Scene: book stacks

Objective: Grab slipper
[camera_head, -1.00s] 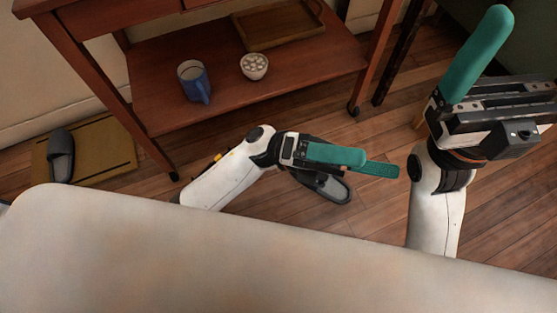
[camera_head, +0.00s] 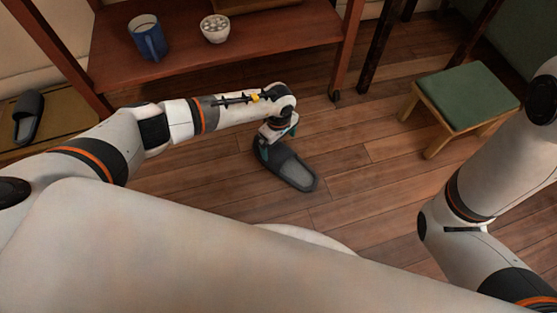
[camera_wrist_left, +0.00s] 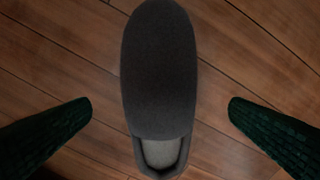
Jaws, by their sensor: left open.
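A dark grey slipper (camera_head: 287,167) lies on the wooden floor in front of the shelf table. My left gripper (camera_head: 266,150) reaches down over one end of it; the wrist partly hides the fingers in the head view. In the left wrist view the slipper (camera_wrist_left: 159,70) lies between the two open green fingers (camera_wrist_left: 160,112), with a gap on each side and its opening at the bottom of the picture. A second grey slipper (camera_head: 28,117) lies on a mat at the far left. My right arm shows at the right, but its gripper is out of view.
A reddish wooden shelf (camera_head: 270,52) holds a blue mug (camera_head: 149,42) and a white bowl (camera_head: 215,30). A green-topped stool (camera_head: 467,95) stands at the right. A yellowish mat (camera_head: 62,122) lies at the left. The floor around the near slipper is clear.

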